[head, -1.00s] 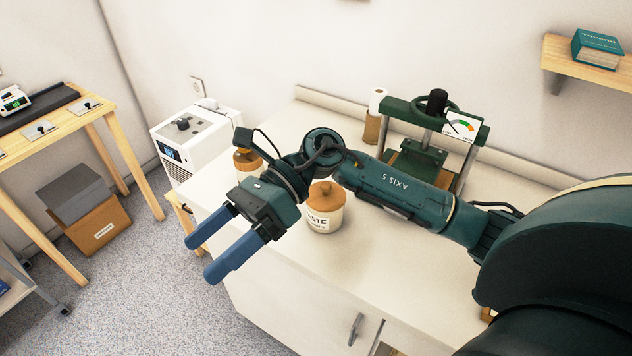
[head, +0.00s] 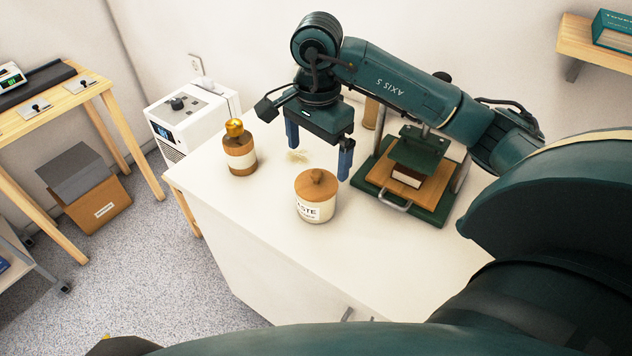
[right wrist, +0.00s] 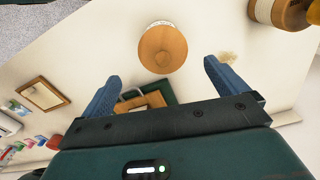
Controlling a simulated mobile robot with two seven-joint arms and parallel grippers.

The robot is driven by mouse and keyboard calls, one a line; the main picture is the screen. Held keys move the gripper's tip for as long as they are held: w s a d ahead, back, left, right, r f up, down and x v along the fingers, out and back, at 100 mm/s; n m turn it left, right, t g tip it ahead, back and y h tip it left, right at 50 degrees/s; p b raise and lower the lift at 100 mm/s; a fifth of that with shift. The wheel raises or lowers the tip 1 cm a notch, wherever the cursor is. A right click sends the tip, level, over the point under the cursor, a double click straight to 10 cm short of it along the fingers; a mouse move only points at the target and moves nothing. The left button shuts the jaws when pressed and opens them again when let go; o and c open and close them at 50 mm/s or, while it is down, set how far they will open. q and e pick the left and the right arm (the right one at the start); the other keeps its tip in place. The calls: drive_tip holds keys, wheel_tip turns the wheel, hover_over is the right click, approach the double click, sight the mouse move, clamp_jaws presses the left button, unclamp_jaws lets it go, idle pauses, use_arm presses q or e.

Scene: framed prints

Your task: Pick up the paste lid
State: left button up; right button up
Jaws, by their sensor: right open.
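The paste jar (head: 317,208) stands upright on the white counter, a cream pot with a label partly reading "ASTE". Its round wooden paste lid (head: 314,184) with a small knob sits on top. My right gripper (head: 320,165) is open and empty, fingers pointing down, above and behind the jar, not touching it. In the right wrist view the lid (right wrist: 163,48) shows from above, beyond the fingertips and between their lines. My left gripper is not in view.
A brown bottle (head: 241,150) with a gold top stands left of the jar. A green press (head: 432,210) with a book in it stands to the right. A cork-coloured cylinder (head: 371,113) is behind. The counter (head: 262,245) is clear in front of the jar.

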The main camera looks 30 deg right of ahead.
sight(316, 172)
drive_tip(key=shift+f, duration=0.55)
drive_tip(key=f, duration=0.2)
drive_tip(key=f+p, duration=0.1)
drive_tip(key=f, duration=0.1)
drive_tip(key=shift+w+f, duration=0.2)
drive_tip(key=shift+f, duration=0.05)
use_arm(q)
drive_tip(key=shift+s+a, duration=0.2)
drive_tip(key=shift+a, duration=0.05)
use_arm(e)
drive_tip(key=shift+f, duration=0.3)
drive_tip(key=shift+c, duration=0.2)
